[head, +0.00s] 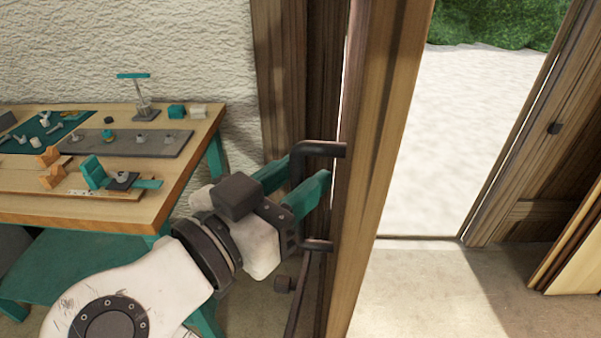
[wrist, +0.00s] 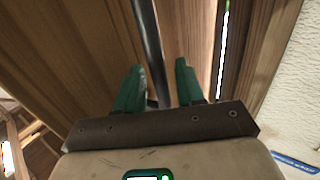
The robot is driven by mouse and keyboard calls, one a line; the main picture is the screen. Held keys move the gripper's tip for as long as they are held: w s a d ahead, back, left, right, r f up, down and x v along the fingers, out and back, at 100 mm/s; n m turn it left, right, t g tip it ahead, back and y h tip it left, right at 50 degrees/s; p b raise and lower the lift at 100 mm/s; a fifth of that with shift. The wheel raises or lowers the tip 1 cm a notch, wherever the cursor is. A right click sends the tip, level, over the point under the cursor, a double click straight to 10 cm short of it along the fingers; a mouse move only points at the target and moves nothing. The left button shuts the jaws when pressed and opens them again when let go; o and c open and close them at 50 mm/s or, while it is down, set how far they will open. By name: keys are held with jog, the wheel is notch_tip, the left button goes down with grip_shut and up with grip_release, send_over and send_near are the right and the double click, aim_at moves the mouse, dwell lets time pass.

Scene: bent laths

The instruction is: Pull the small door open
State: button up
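The small wooden door (head: 385,130) stands nearly edge-on in the head view, with a wide open gap on its right. Its dark bracket-shaped handle (head: 318,149) is on the door's left side. My gripper (head: 305,176) has its teal fingers at the handle, one on each side of the upright bar. In the wrist view the handle bar (wrist: 149,45) runs between the two parted fingers (wrist: 158,75), with some space visible on both sides. Whether a finger touches the bar cannot be told.
A workbench (head: 165,212) with tools and small blocks stands left, close to my arm. A rough white wall (head: 130,45) is behind it. Through the doorway lies bright, clear ground (head: 465,130). Wooden panels (head: 575,250) stand at the right edge.

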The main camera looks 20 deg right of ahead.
jog(key=v, duration=1)
